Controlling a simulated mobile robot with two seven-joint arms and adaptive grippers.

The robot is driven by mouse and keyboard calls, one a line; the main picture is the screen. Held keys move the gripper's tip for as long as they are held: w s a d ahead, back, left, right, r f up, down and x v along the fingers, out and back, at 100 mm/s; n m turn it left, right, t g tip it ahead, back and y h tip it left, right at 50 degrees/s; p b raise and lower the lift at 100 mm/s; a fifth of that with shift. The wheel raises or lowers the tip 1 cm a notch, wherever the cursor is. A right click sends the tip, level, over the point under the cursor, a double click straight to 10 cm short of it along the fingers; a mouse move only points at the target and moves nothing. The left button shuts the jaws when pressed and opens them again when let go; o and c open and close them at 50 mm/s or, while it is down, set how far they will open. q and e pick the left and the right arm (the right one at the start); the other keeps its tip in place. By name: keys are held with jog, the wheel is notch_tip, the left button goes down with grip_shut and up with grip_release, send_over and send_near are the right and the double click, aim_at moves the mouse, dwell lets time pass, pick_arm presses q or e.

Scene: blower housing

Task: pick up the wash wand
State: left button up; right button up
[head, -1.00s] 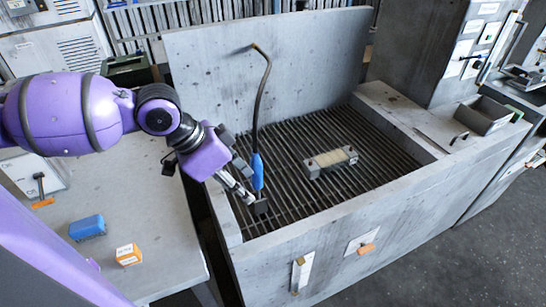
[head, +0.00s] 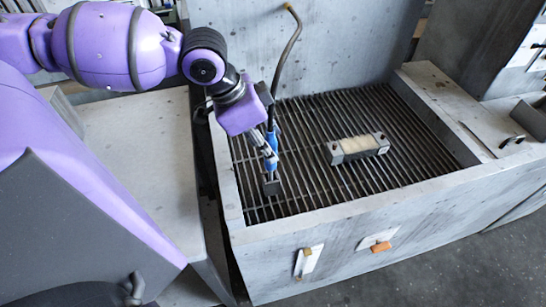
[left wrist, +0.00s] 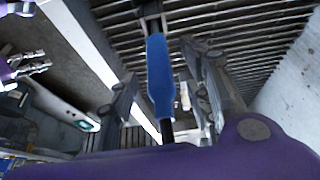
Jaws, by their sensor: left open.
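The wash wand (head: 273,140) has a blue handle and a dark, bent tube with a brownish tip. It stands upright in the left part of the basin, above a small dark block (head: 270,184) on the grate. My left gripper (head: 269,158) is at the blue handle and partly hides it in the head view. In the left wrist view the handle (left wrist: 160,75) runs between the two spread fingers of my left gripper (left wrist: 168,92). The fingers are open, with a gap visible on the handle's left side.
The grey basin (head: 330,220) has raised walls around a slatted grate (head: 330,110) and a tall back panel (head: 345,45). A grey block with a pale middle (head: 357,148) lies on the grate, right of the wand. A bare grey table (head: 145,150) stands left.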

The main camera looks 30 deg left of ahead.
pick_arm(q)
jog(key=x, duration=0.2)
jog(key=shift+w+d+f+b, duration=0.1)
jog(key=shift+d+f+b, duration=0.05)
jog(key=shift+f+b, duration=0.2)
jog(key=shift+c, duration=1.1)
grip_shut()
jog(key=shift+r, duration=0.1)
